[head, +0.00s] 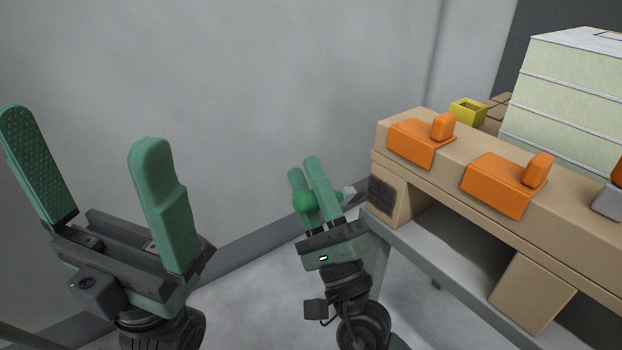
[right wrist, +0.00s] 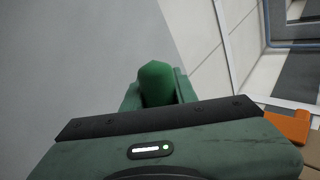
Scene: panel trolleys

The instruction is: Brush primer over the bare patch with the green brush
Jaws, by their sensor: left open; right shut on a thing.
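My right gripper (head: 304,168) is shut on the green brush (head: 304,202). The brush's rounded green handle end shows on the near side of the fingers, and a pale grey tip points right, towards the trolley. In the right wrist view the rounded green handle (right wrist: 157,82) stands up between the fingers. A dark square patch (head: 382,197), probably the bare patch, is on the tan block's end face, just right of the brush tip. A small gap seems to lie between tip and patch; contact is hard to judge. My left gripper (head: 85,130) is open and empty at the left.
A trolley (head: 415,245) with a grey deck and tan beams stands at the right. Orange clamps (head: 420,144) sit on the upper beam. A yellow open box (head: 467,111) and stacked pale panels (head: 565,95) are behind. A grey wall (head: 230,90) closes the back.

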